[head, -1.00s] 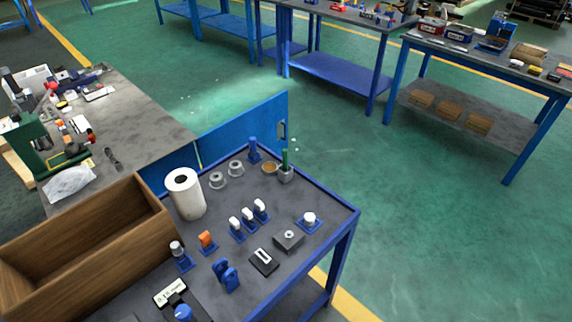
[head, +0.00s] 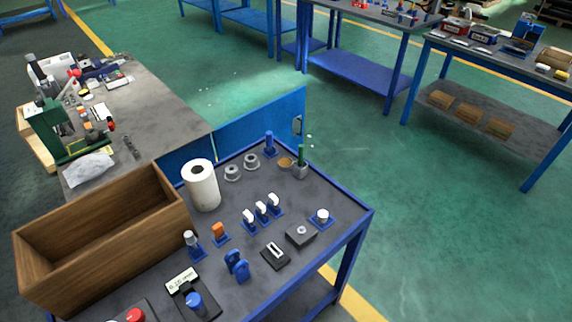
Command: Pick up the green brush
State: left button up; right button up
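Neither of my grippers is in view.
A blue upright piece (head: 269,144) and a small tan round dish (head: 285,162) are close to the brush. A white paper roll (head: 201,185), a wooden box (head: 105,235) and several small fixtures fill the left and middle. Green floor (head: 420,230) is open on the right.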

aim_at(301, 148)
jog(key=i+l+u, duration=0.1)
jog(key=l, duration=0.25)
jog(key=i+l+u, duration=0.1)
jog(key=l, duration=0.3)
jog(key=i+l+u, duration=0.1)
jog(key=l, duration=0.3)
jog(key=i+l, duration=0.15)
jog(key=l, duration=0.25)
jog(key=i+u, duration=0.05)
